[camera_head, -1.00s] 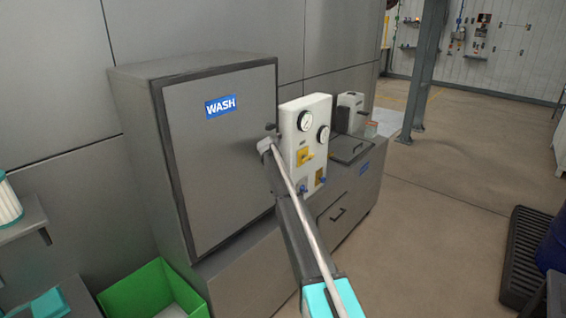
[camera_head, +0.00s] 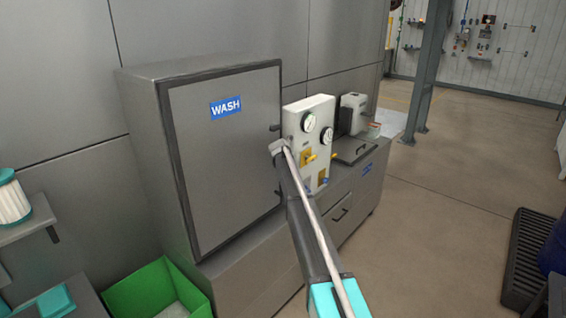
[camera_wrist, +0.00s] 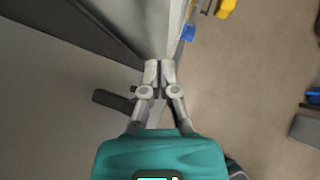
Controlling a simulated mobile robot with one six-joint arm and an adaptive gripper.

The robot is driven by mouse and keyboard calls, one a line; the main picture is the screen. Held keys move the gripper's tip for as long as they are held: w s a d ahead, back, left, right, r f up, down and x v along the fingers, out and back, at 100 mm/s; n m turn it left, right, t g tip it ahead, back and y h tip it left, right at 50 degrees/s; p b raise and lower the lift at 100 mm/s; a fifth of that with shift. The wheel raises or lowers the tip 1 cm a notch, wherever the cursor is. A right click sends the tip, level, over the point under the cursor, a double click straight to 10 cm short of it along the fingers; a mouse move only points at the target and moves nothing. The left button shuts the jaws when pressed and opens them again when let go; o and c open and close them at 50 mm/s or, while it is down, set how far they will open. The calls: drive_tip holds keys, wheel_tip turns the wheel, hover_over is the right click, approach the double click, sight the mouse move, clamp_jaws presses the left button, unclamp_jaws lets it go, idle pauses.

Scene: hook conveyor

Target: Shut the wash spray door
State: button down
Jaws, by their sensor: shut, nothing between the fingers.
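The wash spray door (camera_head: 225,165) is the large grey panel with a blue WASH label on the front of the grey cabinet. It looks flush or nearly flush with its dark frame in the head view; I cannot tell whether a small gap is left. My gripper (camera_head: 278,147) is at the door's right edge, beside the white gauge panel. In the wrist view the fingers of my gripper (camera_wrist: 160,66) are together and empty. A dark handle-like bar (camera_wrist: 113,101) lies just left of them. Contact with the door is unclear.
The gauge panel (camera_head: 308,140) with valves stands close right of the door. A low counter (camera_head: 350,195) runs behind my arm. A green bin (camera_head: 150,290) and a shelf with a filter (camera_head: 12,200) are at left. The floor at right is open, with a black grate (camera_head: 528,255).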

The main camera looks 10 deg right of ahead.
drive_tip(key=s+d+r+p, duration=0.4)
drive_tip(key=s+r+p, duration=0.1)
drive_tip(key=r, duration=0.1)
drive_tip(key=shift+p, duration=0.4)
drive_tip(key=shift+d+r, duration=0.1)
drive_tip(key=s+a+f+m+g+y+b, duration=0.1)
drive_tip(key=s+f+m, duration=0.4)
drive_tip(key=s+m, duration=0.5)
drive_tip(key=s+a+f+m+g+y+b, duration=0.2)
drive_tip(key=s+m, duration=0.8)
drive_tip(key=s, duration=1.8)
drive_tip(key=s+a+f+m+g+y+b, duration=0.1)
drive_tip(key=s+a+f+m+g+b, duration=0.3)
drive_tip(key=s, duration=1.6)
drive_tip(key=a+f+m+b, duration=0.3)
drive_tip(key=f+m, duration=0.1)
drive_tip(key=m, duration=0.2)
drive_tip(key=shift+a+f+g, duration=0.15)
drive_tip(key=shift+a+g, duration=0.2)
drive_tip(key=shift+g, duration=0.05)
